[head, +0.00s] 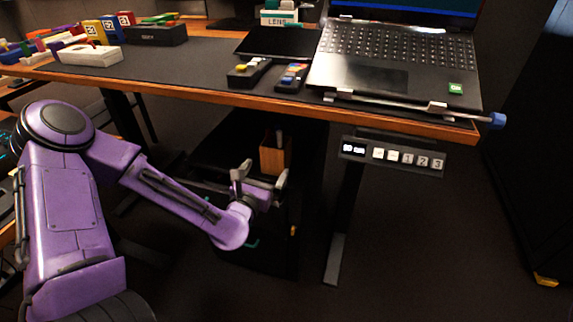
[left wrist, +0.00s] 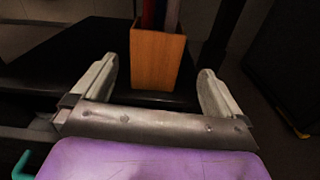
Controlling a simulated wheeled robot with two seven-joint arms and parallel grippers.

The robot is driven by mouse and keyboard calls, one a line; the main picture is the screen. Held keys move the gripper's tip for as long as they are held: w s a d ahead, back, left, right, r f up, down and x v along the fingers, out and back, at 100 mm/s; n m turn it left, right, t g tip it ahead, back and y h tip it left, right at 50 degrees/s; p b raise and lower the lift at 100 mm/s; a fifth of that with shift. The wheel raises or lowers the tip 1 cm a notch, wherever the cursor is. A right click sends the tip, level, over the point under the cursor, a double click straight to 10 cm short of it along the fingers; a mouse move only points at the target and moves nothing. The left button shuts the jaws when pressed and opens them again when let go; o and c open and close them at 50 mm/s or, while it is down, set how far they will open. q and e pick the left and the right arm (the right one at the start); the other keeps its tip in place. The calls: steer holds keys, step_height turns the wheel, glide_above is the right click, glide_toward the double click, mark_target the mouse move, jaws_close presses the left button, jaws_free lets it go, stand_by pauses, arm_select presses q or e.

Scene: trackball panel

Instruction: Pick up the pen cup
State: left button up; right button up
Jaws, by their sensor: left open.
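The pen cup (head: 275,156) is a square, orange-brown wooden cup with pens in it. It stands upright on a dark cabinet top below the desk. My left gripper (head: 262,176) is open and just in front of the cup, with nothing between its fingers. In the left wrist view the cup (left wrist: 157,60) is straight ahead, between the lines of the two fingers (left wrist: 158,85) and beyond them. A red pen and a grey one stick out of its top, which is cut off by the frame edge. My right gripper is not in view.
The desk (head: 190,91) overhangs the cup, with a laptop (head: 395,65) and small devices on it. A button panel (head: 393,157) hangs under its front edge. A desk leg (head: 345,220) stands right of the cabinet (head: 262,245).

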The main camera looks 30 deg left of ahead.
mark_target(272, 154)
arm_select(q)
steer(key=w, duration=0.1)
steer(key=w+a+r+n, duration=0.1)
steer(key=shift+w, duration=0.35)
steer(key=x, duration=0.7)
steer(key=shift+w+a+f+b, duration=0.15)
steer(key=shift+w+f+b, duration=0.15)
steer(key=shift+w+b, duration=0.1)
steer(key=shift+s, duration=0.1)
steer(key=c, duration=1)
